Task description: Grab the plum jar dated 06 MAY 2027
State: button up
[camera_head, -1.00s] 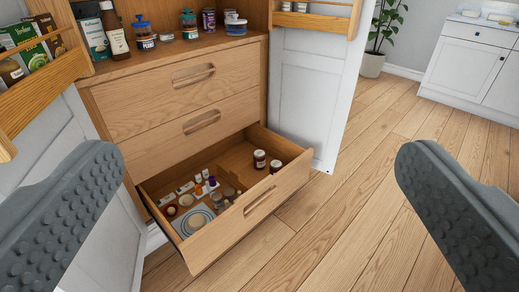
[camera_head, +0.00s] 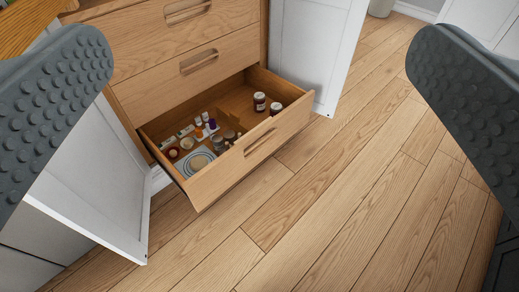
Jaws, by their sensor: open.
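Two dark jars with white labels and dark lids stand in the right part of the open bottom drawer (camera_head: 222,172): one jar (camera_head: 259,101) farther back and another jar (camera_head: 275,108) nearer the front panel, partly hidden by it. Their label text is too small to read, so I cannot tell which is the plum jar or its date. My gripper (camera_head: 250,75) is open and empty, its two grey studded fingers at the left and right edges of the view, well short of the drawer.
Several small bottles, lids and round containers (camera_head: 188,143) crowd the drawer's left part. Two closed drawers (camera_head: 184,45) are above. A white door (camera_head: 100,185) stands open at left, another white door (camera_head: 318,50) at right. The wooden floor (camera_head: 330,210) in front is clear.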

aim_at(258, 98)
jog(key=i+l+u, duration=0.1)
jog(key=i+l, duration=0.25)
jog(key=i, duration=0.3)
jog(key=i+l+u, duration=0.1)
jog(key=i+l, duration=0.3)
jog(key=i, duration=0.25)
jog(key=i+l+u, duration=0.1)
jog(key=i+l, duration=0.35)
jog(key=i, duration=0.15)
jog(key=i+l, duration=0.5)
jog(key=i+j+u, duration=0.05)
jog(key=i, duration=0.05)
